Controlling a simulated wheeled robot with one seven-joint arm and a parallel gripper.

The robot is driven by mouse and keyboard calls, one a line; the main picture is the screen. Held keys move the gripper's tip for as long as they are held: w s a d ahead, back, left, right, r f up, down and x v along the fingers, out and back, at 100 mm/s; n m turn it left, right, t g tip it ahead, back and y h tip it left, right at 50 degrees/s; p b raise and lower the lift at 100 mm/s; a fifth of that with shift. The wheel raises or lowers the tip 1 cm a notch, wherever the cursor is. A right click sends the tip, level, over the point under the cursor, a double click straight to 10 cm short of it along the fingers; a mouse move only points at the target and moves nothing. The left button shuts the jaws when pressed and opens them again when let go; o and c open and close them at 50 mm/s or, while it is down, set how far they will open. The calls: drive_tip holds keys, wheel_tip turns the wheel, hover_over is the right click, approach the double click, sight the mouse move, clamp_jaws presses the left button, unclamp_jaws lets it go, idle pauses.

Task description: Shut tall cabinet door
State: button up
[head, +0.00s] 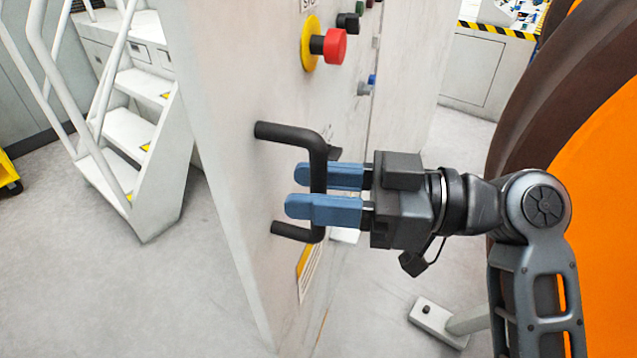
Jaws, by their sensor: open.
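The tall cabinet door (235,150) is a pale panel seen at a steep angle in the head view. It carries a black bar handle (318,165) below a red emergency button on a yellow disc. My gripper (325,192) comes in from the right with its blue fingers at the handle's upright bar. One finger lies on the near side of the bar and covers part of it; the other is behind. The fingers are open, and I cannot tell whether they touch the bar. How far the door stands from its frame is not clear.
White steps with a handrail (130,150) stand at the left. A large orange and dark round wheel (590,160) fills the right side. A pale low foot or bracket (440,322) is on the floor below my arm. Open grey floor lies at the lower left.

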clamp_jaws()
idle(0.3)
idle(0.3)
